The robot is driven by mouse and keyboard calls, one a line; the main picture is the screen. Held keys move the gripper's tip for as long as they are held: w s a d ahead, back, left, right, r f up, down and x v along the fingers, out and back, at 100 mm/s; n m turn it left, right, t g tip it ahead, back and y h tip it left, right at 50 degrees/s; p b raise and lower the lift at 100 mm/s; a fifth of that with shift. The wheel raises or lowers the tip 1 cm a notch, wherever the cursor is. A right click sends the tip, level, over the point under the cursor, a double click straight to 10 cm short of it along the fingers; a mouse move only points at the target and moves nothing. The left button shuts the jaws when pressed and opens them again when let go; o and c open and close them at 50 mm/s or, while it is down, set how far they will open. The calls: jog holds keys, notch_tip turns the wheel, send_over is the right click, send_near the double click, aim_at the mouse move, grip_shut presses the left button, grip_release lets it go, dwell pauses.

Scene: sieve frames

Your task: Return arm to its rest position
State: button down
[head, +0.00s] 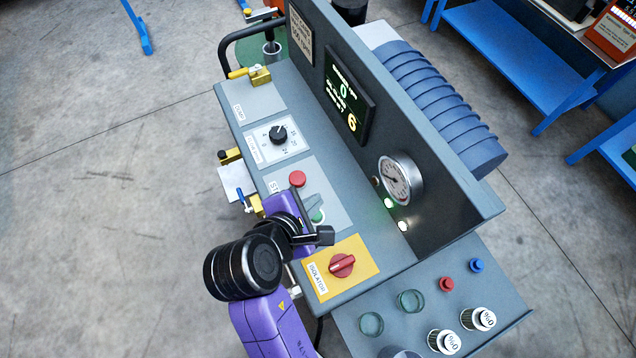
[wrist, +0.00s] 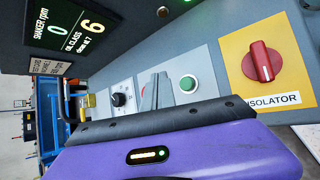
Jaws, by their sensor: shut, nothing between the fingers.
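My purple arm (head: 265,325) reaches in from the bottom of the head view, bent at a black joint. My gripper (head: 303,206) is over the control panel, near the green button (head: 317,216) and the red button (head: 297,179). In the wrist view the grey fingers (wrist: 157,92) are together and empty, left of the green button (wrist: 188,84). Whether the fingers touch the panel cannot be told. The purple wrist housing (wrist: 190,150) hides the lower part of that view.
Behind are a display (head: 349,95) reading 0 and 6 and a gauge (head: 400,178). A lower shelf (head: 500,300) holds jars and cylinders. Open floor lies left.

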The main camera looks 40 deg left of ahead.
dwell(0.3)
jog(key=shift+w+a+r+m, duration=0.1)
jog(key=shift+a+r+m, duration=0.1)
jog(key=shift+a+m, duration=0.1)
jog(key=a+r+m+y, duration=0.3)
jog(key=a+r+y, duration=0.1)
jog(key=a+y, duration=0.15)
jog(key=s+d+r+m+t+b, duration=0.1)
jog(key=s+d+m+t, duration=0.1)
jog(key=d+m, duration=0.6)
jog(key=s+d+r+m+t+y, duration=0.1)
jog(key=d+m+t, duration=0.15)
jog(key=d, duration=0.95)
jog(key=s+d+r+m+t+b, duration=0.1)
jog(key=s+d+r+m, duration=0.1)
jog(key=d+m, duration=0.7)
jog(key=s+d+f+m+h, duration=0.1)
jog(key=s+d+m+h, duration=0.2)
jog(key=d, duration=0.5)
jog(key=s+d+f+m+h+b, duration=0.1)
jog(key=s+d+m+h, duration=0.2)
jog(key=s+d+h, duration=0.2)
jog(key=s+d, duration=0.3)
